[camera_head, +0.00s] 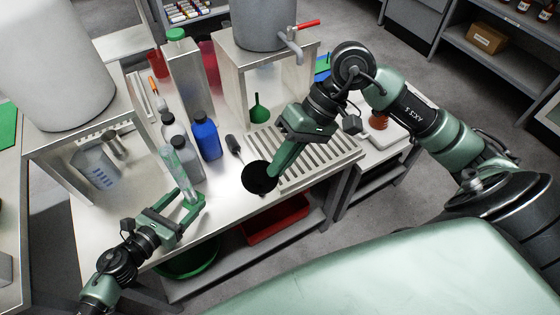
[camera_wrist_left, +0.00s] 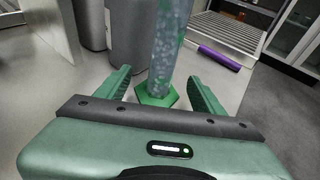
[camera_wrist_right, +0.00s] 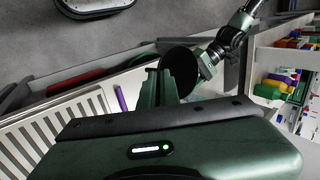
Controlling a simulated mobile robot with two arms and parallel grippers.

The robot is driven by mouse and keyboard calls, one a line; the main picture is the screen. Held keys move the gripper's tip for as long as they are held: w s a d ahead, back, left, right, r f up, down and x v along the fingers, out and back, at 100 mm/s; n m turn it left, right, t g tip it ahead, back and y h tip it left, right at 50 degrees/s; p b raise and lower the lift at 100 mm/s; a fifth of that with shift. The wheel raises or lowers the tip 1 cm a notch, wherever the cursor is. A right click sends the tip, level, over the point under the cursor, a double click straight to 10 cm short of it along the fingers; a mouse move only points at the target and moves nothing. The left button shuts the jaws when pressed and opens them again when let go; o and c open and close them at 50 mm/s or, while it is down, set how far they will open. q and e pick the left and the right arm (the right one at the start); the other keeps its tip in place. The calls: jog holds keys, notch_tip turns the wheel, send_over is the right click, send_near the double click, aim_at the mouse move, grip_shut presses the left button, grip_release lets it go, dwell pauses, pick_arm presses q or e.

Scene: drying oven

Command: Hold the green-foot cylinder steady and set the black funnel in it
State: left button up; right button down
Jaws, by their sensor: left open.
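The clear green-foot cylinder (camera_head: 178,163) stands upright on the bench at the left. In the left wrist view its speckled tube (camera_wrist_left: 170,45) and green foot (camera_wrist_left: 157,96) show between my left fingers. My left gripper (camera_head: 184,203) is open, with a finger on each side of the cylinder and gaps visible at both sides. The black funnel (camera_head: 259,178) is held by my right gripper (camera_head: 275,168), above the bench's front edge and to the right of the cylinder. In the right wrist view the funnel (camera_wrist_right: 181,70) shows as a dark disc at the shut fingers; its stem is hidden.
A blue bottle (camera_head: 206,138) and a grey bottle (camera_head: 186,160) stand close behind the cylinder. A green funnel (camera_head: 258,110) stands farther back. A slatted rack (camera_head: 325,150) lies at the right. Large tanks on metal stands bound the bench at left and back.

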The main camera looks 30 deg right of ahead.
pick_arm(q)
jog(key=shift+x, duration=0.8)
jog(key=c, duration=1.3)
jog(key=shift+a, duration=0.1)
jog(key=shift+c, duration=0.3)
grip_shut()
